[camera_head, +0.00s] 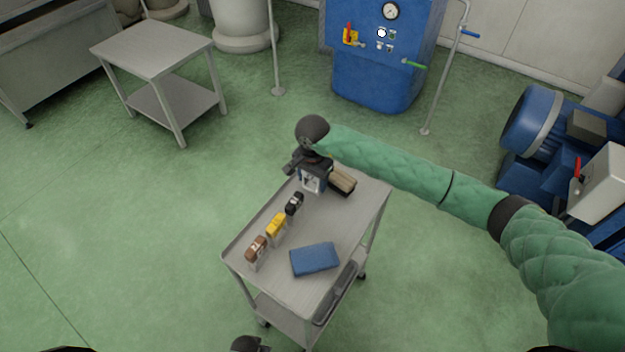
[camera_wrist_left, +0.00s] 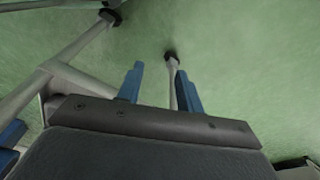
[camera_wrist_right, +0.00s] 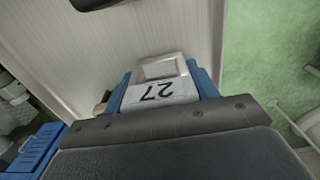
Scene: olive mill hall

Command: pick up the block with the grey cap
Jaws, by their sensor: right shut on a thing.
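My right gripper (camera_head: 312,183) is at the far end of the steel cart top (camera_head: 322,225), shut on the block with the grey cap. In the right wrist view this block (camera_wrist_right: 160,90) sits between the blue fingers (camera_wrist_right: 162,88), its grey cap and a white label reading 27 showing. Whether it touches the cart top I cannot tell. In the left wrist view my left gripper (camera_wrist_left: 160,88) is open and empty above the green floor.
Blocks with black (camera_head: 294,203), yellow (camera_head: 276,225) and brown (camera_head: 256,248) parts stand in a row on the cart. A blue flat object (camera_head: 314,259) lies nearer. A tan-and-dark object (camera_head: 342,181) is beside my right gripper. A steel table (camera_head: 150,48) stands back left.

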